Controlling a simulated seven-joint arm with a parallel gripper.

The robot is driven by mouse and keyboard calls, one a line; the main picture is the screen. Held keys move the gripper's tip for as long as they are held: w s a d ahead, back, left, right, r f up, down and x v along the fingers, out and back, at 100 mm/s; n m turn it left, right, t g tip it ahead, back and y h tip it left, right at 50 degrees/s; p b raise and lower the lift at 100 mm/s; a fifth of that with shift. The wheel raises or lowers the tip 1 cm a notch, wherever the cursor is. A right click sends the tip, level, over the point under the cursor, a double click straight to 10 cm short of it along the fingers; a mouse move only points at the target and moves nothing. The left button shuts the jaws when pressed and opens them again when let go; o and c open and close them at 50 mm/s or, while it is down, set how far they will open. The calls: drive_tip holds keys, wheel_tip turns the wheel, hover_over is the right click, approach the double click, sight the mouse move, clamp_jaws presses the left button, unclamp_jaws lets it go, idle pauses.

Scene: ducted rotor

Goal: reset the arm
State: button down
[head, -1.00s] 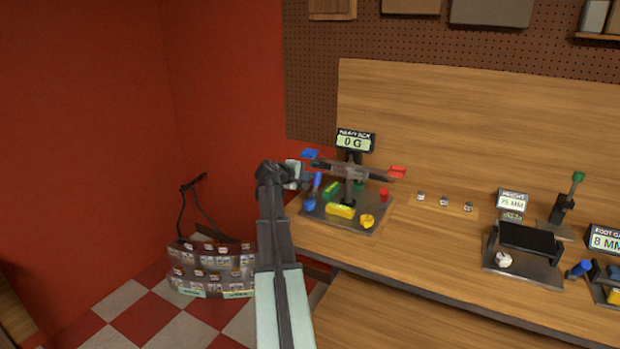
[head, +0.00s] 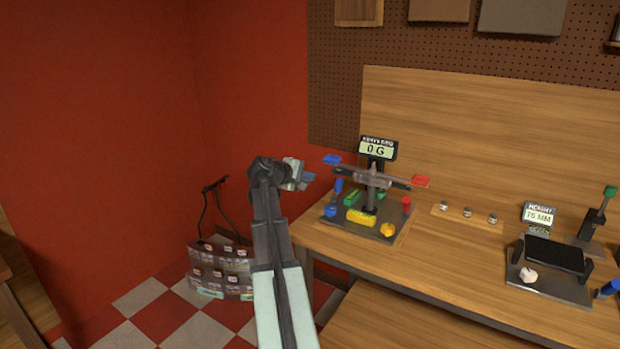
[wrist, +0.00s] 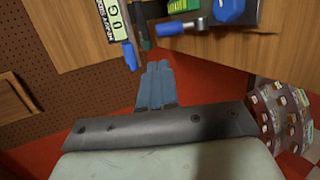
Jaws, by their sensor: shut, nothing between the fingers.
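My arm reaches up from the bottom of the head view, and my gripper (head: 309,176) is at its end, left of the balance stand (head: 370,190). In the wrist view the blue-grey fingers of my gripper (wrist: 155,82) lie together, shut and empty. The balance stand carries a crossbar with a blue and a red end piece, under a display (head: 377,149) that reads 0 G. My gripper appears clear of the stand, near the bench's left end.
The wooden bench (head: 430,262) holds several small pieces (head: 467,212) and a black fixture (head: 553,257) with a 75 MM display (head: 538,215). A tiered rack (head: 222,270) stands on the checkered floor at left. Red walls close the left side.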

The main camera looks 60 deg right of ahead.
drive_tip(key=shift+m, duration=0.3)
drive_tip(key=w+a+f+m+t+y, duration=0.15)
drive_tip(key=a+f+y, duration=0.25)
drive_tip(key=a+f, duration=0.85)
drive_tip(key=a+f+m+y, duration=0.2)
drive_tip(key=a+f+y, duration=0.2)
drive_tip(key=a+f, duration=0.9)
drive_tip(key=w+a+f+m+t+y, duration=0.1)
drive_tip(key=a+f+y, duration=0.5)
drive_tip(key=f, duration=1.1)
drive_tip(key=s+a+f+n+g, duration=0.1)
drive_tip(key=s+a+f, duration=0.4)
drive_tip(key=a, duration=0.5)
drive_tip(key=s+a+f+n+g, duration=0.1)
drive_tip(key=s+a+f, duration=0.2)
drive_tip(key=a+f, duration=0.5)
drive_tip(key=s+a+f+n+g, duration=0.2)
drive_tip(key=s+a+f, duration=0.2)
drive_tip(key=s+a, duration=0.4)
drive_tip(key=s+a+f+n+g, duration=0.2)
drive_tip(key=s+a+f, duration=0.3)
drive_tip(key=s+a, duration=0.4)
drive_tip(key=shift+s+f+h, duration=0.2)
drive_tip(key=shift+s+h, duration=0.2)
drive_tip(key=shift+s, duration=0.1)
